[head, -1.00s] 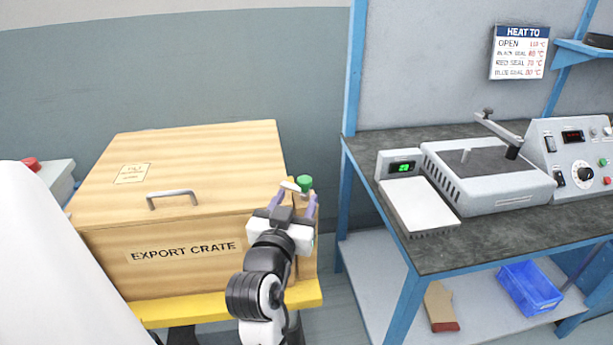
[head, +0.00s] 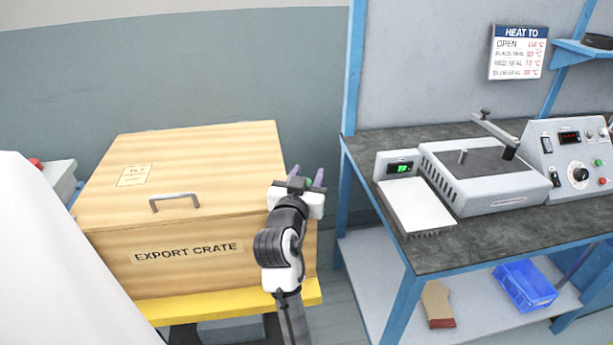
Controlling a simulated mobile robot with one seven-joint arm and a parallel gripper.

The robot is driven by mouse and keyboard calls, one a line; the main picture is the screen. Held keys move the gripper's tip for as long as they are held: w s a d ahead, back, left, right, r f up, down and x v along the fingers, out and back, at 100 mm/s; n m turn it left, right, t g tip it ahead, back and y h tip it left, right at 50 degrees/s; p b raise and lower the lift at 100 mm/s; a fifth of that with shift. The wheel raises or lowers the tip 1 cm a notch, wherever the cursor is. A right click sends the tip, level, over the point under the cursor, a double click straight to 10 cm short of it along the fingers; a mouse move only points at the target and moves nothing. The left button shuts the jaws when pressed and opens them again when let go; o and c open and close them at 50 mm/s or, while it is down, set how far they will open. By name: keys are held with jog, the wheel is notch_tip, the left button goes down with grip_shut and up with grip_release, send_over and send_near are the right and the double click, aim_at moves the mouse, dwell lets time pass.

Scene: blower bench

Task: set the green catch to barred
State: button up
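The wooden export crate (head: 200,225) stands closed at the left. The green catch (head: 309,183) is at its right side, and only a small green patch of it shows past my gripper. My gripper (head: 307,174) is over the crate's right edge, pointing away from the camera. Its two purple fingers stand apart, with the green patch between them in the picture. I cannot tell whether they touch it. The catch's pale lever is hidden, so its setting cannot be read.
A bench (head: 440,250) at the right holds a grey heating unit (head: 490,185), a small green display (head: 401,168) and a control box (head: 570,150). A blue bin (head: 526,285) sits on its lower shelf. A narrow gap separates crate and bench.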

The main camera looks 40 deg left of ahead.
jog(key=c, duration=0.7)
jog(key=shift+o, duration=0.2)
jog(key=shift+n+g+y+p, duration=0.3)
jog(key=shift+y, duration=0.1)
jog(key=n+g+y, duration=0.1)
jog(key=y, duration=0.1)
jog(key=n+g+y+p, duration=0.1)
jog(key=n+y, duration=0.1)
jog(key=shift+s+a+g, duration=0.1)
jog(key=shift+a+g, duration=0.05)
jog(key=shift+g, duration=0.25)
jog(key=n+g+y, duration=0.1)
jog(key=n+g+y+b, duration=0.1)
jog(key=g, duration=0.1)
jog(key=shift+s+a+f+n+y, duration=0.15)
jog(key=shift+n+y, duration=0.15)
jog(key=shift+n, duration=0.1)
jog(key=shift+s+a+n+g+y+b, duration=0.15)
jog(key=shift+n+g+y+b, duration=0.5)
jog(key=shift+g, duration=0.45)
jog(key=shift+n, duration=0.25)
jog(key=o, duration=1)
